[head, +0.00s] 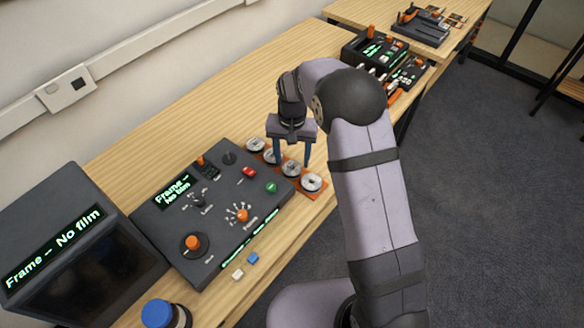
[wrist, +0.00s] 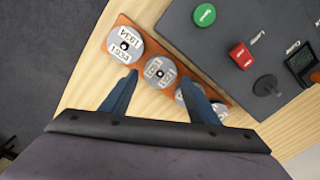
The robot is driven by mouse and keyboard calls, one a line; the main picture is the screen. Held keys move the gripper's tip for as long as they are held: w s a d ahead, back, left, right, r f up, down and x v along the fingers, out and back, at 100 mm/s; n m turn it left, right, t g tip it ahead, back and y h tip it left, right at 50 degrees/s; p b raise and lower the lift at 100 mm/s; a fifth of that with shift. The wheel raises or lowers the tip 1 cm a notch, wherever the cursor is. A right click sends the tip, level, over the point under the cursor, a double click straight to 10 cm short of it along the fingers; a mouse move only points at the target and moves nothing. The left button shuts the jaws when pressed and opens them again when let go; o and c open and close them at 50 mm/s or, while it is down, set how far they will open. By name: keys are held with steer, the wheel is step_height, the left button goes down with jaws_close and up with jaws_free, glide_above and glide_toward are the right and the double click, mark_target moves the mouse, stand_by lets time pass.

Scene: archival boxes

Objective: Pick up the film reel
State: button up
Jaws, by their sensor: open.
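Several grey film reels with pale labels sit in a row on an orange rack (head: 322,192), which also shows in the wrist view (wrist: 229,98). The end reel (head: 311,182), nearest the table's front edge, reads 1934 in the wrist view (wrist: 124,45). The second reel (head: 291,168) has a label too small to read surely; in the wrist view (wrist: 160,72) it appears between my fingertips. My gripper (head: 292,163) is open and empty above the rack, pointing down; its fingers also show in the wrist view (wrist: 160,80). One finger partly hides the third reel (wrist: 181,94).
A dark control panel (head: 168,222) with knobs and buttons lies beside the rack. A monitor (head: 75,255) reading "Frame – No film" stands at lower left. A blue-topped knob (head: 157,313) is near it. More equipment (head: 372,48) is farther along. Bare wood (head: 215,110) lies behind.

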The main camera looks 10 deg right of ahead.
mark_target(292, 167)
steer(key=shift+f+p, duration=0.45)
steer(key=shift+f, duration=1.35)
steer(key=c, duration=0.8)
steer(key=shift+c, duration=0.2)
steer(key=shift+r, duration=0.15)
